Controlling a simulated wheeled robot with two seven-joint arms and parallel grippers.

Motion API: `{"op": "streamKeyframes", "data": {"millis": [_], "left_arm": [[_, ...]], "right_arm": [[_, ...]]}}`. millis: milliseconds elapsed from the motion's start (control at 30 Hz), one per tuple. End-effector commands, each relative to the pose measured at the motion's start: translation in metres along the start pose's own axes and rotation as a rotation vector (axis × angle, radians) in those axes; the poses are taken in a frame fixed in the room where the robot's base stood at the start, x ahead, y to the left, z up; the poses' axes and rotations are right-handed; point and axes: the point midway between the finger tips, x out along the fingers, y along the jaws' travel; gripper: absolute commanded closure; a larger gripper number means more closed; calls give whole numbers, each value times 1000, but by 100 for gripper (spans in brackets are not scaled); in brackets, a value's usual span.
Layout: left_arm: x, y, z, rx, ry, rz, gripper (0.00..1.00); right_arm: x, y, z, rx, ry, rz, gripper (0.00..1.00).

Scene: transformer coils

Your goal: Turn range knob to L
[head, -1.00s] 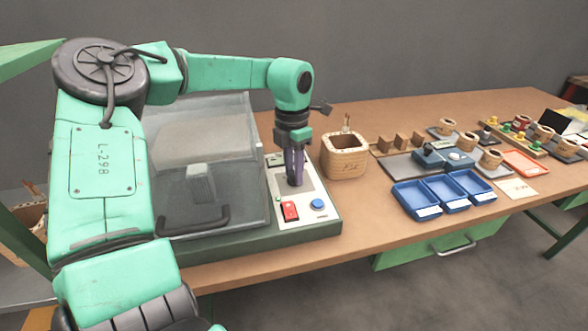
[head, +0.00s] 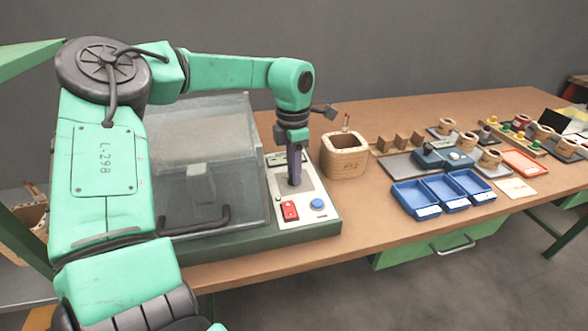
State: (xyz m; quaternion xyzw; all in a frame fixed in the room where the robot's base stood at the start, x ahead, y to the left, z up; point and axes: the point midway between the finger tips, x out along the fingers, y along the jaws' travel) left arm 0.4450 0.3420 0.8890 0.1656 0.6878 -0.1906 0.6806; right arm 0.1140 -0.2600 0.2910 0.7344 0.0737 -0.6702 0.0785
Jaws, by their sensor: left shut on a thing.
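The tester's control panel (head: 318,193) is a light plate on a dark green base, with a red rocker switch (head: 290,211) and a round blue button (head: 317,204). My left gripper (head: 295,182) points straight down at the middle of this panel, its dark fingers shut. The range knob lies hidden behind the fingers, so its setting and any L mark cannot be read. A small display (head: 277,160) shows at the panel's back edge. My right gripper is not in view.
A clear-lidded chamber with a dark handle (head: 196,226) stands left of the panel. A woven basket (head: 345,160) stands close to the right. Blue trays (head: 418,199) and several coils (head: 490,158) lie farther right. Bare table lies in front.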

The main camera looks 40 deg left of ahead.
Motion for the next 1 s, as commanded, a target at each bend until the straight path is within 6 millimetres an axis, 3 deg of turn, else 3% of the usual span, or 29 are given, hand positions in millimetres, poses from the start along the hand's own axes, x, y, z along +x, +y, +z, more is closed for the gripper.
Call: {"op": "streamKeyframes", "data": {"millis": [33, 100, 467, 567, 833, 1000], "left_arm": [[-2, 1, 1, 1, -5, 3, 59], [-2, 0, 1, 0, -5, 3, 37], [-5, 0, 1, -1, -3, 2, 37], [-20, 1, 1, -1, -4, 5, 37], [-101, 1, 1, -2, -4, 7, 37], [-137, 1, 1, -2, -4, 4, 37]], "right_arm": [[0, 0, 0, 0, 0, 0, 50], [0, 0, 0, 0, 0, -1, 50], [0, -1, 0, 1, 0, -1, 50], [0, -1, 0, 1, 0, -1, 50], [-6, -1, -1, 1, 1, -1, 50], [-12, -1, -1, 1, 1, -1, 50]]}}
